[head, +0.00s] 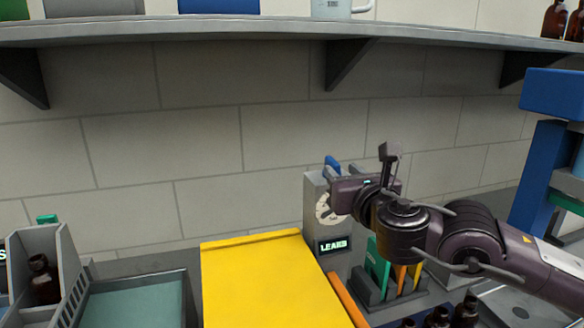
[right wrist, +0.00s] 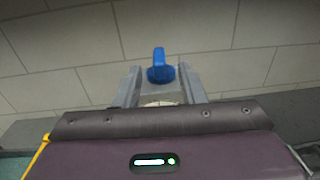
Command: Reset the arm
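My right arm comes in from the right in the head view. Its dark purple gripper (head: 334,179) is at the top of a grey box (head: 335,265) with a lit "LEAKS" sign. In the right wrist view the two grey fingers of the gripper (right wrist: 161,88) stand apart. A blue knob or lever (right wrist: 160,66) shows between and beyond them; it also shows in the head view (head: 332,164). I cannot tell whether the fingers touch it. My left arm and gripper are not in view.
A yellow panel (head: 265,285) lies left of the box. A grey holder (head: 45,255) with an amber bottle (head: 42,280) stands at far left. More amber bottles (head: 465,312) stand at lower right. A blue-framed machine (head: 555,95) rises at right. A shelf (head: 230,30) spans above.

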